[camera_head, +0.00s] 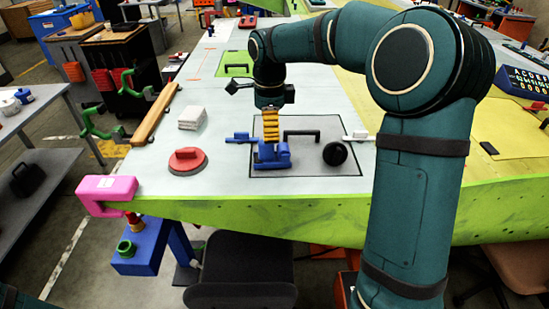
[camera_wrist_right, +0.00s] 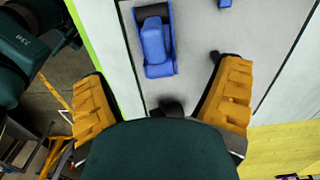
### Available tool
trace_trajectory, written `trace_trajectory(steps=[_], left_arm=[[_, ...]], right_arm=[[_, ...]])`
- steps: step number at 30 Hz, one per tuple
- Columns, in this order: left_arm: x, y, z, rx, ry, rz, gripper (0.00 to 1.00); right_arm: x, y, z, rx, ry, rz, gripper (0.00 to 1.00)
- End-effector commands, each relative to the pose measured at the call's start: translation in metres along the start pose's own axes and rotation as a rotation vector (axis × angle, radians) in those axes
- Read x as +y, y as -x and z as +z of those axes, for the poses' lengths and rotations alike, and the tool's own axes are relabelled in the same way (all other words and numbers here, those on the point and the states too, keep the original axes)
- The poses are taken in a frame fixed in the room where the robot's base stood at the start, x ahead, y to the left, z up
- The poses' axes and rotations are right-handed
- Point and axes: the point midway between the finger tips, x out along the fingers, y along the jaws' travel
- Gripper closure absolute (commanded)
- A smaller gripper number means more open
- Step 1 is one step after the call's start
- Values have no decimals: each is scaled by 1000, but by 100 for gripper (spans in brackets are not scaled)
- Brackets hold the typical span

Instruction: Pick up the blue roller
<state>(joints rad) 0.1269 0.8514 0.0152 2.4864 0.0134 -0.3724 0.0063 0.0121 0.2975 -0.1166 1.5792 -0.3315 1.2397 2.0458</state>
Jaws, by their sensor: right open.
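The blue roller (camera_head: 240,138) is a small blue bar-shaped piece with a raised middle, lying at the left edge of the outlined grey mat (camera_head: 310,169). A small blue part at the top edge of the right wrist view (camera_wrist_right: 225,3) looks like it. My right gripper (camera_head: 270,130) points down, open and empty, to the right of the roller. A larger blue tool (camera_head: 271,157) lies just in front of the gripper in the head view. It shows between and beyond the spread fingers (camera_wrist_right: 165,75) in the right wrist view (camera_wrist_right: 154,42). My left gripper is out of view.
A red disc tool (camera_head: 187,161) and a white stack (camera_head: 192,118) lie to the left. The green table edge (camera_head: 250,211) is in front.

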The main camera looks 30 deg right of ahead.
Motion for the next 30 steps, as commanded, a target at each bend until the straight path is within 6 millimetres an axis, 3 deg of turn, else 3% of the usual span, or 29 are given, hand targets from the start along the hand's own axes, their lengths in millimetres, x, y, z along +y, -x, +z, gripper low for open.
trace_trajectory(steps=[3,11,19,29,30], left_arm=[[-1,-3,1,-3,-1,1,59],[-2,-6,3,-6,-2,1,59],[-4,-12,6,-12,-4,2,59],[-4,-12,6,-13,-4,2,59],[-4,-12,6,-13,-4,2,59]], right_arm=[[0,-18,0,2,1,2,11],[2,-36,-2,1,1,2,11],[7,-73,-7,1,2,2,11],[6,-79,-7,0,1,0,11],[6,-79,-7,0,2,0,15]])
